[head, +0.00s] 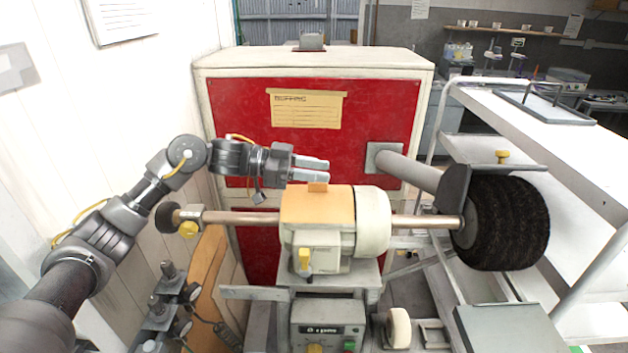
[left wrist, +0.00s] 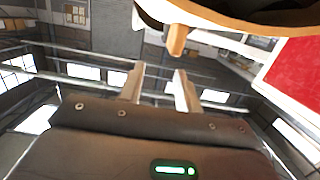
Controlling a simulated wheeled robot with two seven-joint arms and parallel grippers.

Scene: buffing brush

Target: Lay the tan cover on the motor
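The tan cover (head: 318,207) lies over the top and front of the motor (head: 325,240), with its small tab (head: 317,187) standing up at the top. My left gripper (head: 326,170) is level, just above and behind the tab, pointing right. In the left wrist view, the two fingers of my left gripper (left wrist: 160,82) are apart with nothing between them. The cover's tab (left wrist: 177,40) shows there beyond the fingertips, clear of them, with the cover's curved edge (left wrist: 235,22) above. My right gripper is not in view.
A copper-coloured shaft (head: 240,217) runs through the motor to a black brush wheel (head: 505,222) on the right. A red-fronted cabinet (head: 235,120) stands close behind. A white shelf cart (head: 580,150) is at the right. A control box (head: 327,325) sits below the motor.

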